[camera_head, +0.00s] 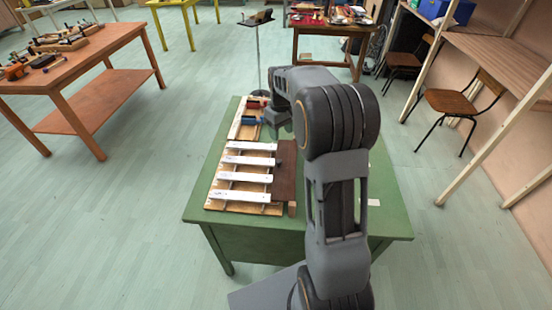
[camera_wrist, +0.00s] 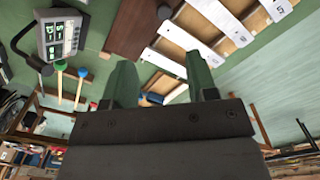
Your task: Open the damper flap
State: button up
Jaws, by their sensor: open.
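A dark brown board (camera_head: 286,170), which looks like the damper flap, lies along the right ends of the white bars (camera_head: 240,178) on the green table (camera_head: 330,258). I cannot tell its tilt or how it is hinged. In the wrist view the brown board (camera_wrist: 130,28) shows beyond my fingers, beside the white bars (camera_wrist: 215,20). My gripper (camera_wrist: 160,82) is open, its two green fingers apart with nothing seen held between them. In the head view my arm hides most of the gripper, which is near the table's far part, beyond the board.
Red (camera_head: 256,105) and blue (camera_head: 252,120) cylinders lie on a wooden frame at the table's far left. The wrist view shows a device with a display (camera_wrist: 58,36) and mallets (camera_wrist: 82,73). A brown workbench (camera_head: 110,50) stands left; a chair (camera_head: 460,102) stands right.

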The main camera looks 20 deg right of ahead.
aim_at(279, 161)
jog(key=f, duration=1.3)
jog(key=shift+a+f+p, duration=0.3)
jog(key=shift+a, duration=0.05)
jog(key=shift+c, duration=0.2)
grip_shut()
